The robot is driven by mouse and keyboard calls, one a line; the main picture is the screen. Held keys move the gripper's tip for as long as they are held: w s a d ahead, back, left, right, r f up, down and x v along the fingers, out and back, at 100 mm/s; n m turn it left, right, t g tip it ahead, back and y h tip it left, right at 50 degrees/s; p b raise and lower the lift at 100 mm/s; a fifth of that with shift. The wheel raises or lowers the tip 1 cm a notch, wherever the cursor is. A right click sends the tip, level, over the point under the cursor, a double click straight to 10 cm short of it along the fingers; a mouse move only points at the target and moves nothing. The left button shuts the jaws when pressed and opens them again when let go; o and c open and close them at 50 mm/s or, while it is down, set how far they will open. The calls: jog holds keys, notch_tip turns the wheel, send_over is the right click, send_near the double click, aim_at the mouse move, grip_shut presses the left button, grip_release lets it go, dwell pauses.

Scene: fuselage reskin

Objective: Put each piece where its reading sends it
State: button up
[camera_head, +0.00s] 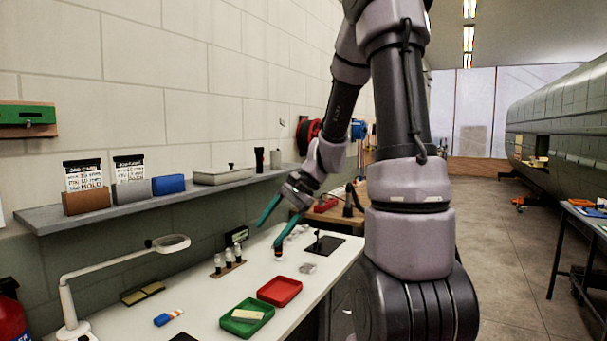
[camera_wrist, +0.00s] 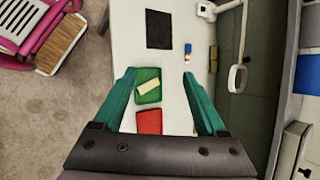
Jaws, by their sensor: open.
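My gripper (camera_head: 272,228) is open and empty, with green fingers spread above the white bench (camera_head: 205,312). In the wrist view its fingers (camera_wrist: 158,82) frame the bench from above. A green tray (camera_head: 238,329) lies near the front of the bench with a pale block (camera_head: 247,315) in it; the tray also shows in the wrist view (camera_wrist: 149,98). A red tray (camera_head: 279,291) lies beside it and looks empty; it is partly cut off in the wrist view (camera_wrist: 149,122). Job cards (camera_head: 84,175) stand on the shelf; one ends in "HOLD", the rest is unclear.
A magnifier lamp (camera_head: 171,243) stands at the bench's left. A blue-and-white item (camera_head: 168,316), a rack of small bottles (camera_head: 228,267), a small display (camera_head: 237,236) and a dark pad (camera_head: 325,244) are on the bench. A shelf (camera_head: 140,204) runs along the wall above.

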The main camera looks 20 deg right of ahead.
jog(key=s+d+r+n+t+h, duration=0.1)
jog(key=s+r+n+t+h, duration=0.4)
jog(key=s+r, duration=1)
jog(key=shift+s+d+r+n, duration=0.35)
jog(key=shift+r+n, duration=0.1)
jog(key=shift+n, duration=0.35)
